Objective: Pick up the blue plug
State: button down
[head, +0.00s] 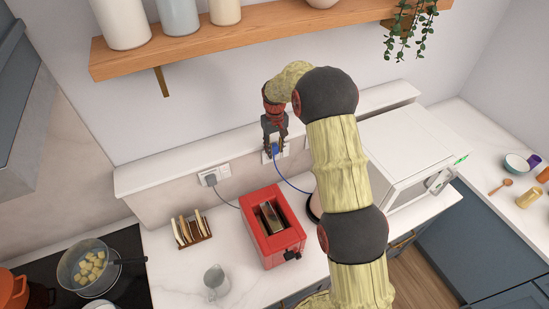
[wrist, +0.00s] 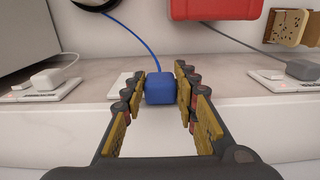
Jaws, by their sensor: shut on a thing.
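The blue plug (wrist: 160,88) is between the two fingers of my gripper (wrist: 160,95) in the wrist view, with its blue cord (wrist: 142,45) running up and to the left. In the head view the blue plug (head: 275,149) shows at the fingertips of my gripper (head: 274,145), by the wall above the counter. The gripper is shut on the plug. Part of a white socket plate (wrist: 120,86) shows beside the plug; whether the plug is still seated in it is hidden.
A grey plug (head: 211,180) sits in a socket plate to the left. A red toaster (head: 271,228), toast rack (head: 192,230) and jug (head: 215,280) stand on the counter. A white microwave (head: 405,150) is to the right. A wooden shelf (head: 240,40) with jars hangs above.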

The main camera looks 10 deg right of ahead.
jog(key=s+d+b, duration=0.2)
jog(key=s, duration=0.8)
jog(key=s+d+r+b, duration=0.1)
jog(key=s+d+b, duration=0.1)
jog(key=s, duration=0.8)
jog(key=shift+b, duration=0.5)
jog(key=shift+s+d, duration=0.1)
jog(key=shift+s, duration=0.2)
jog(key=shift+s, duration=0.35)
jog(key=shift+s+d, duration=0.1)
jog(key=shift+s, duration=0.2)
jog(key=shift+s, duration=0.35)
jog(key=shift+s+d, duration=0.15)
jog(key=shift+s, duration=0.15)
jog(key=shift+s, duration=0.35)
jog(key=shift+s+d, duration=0.15)
jog(key=shift+s, duration=0.45)
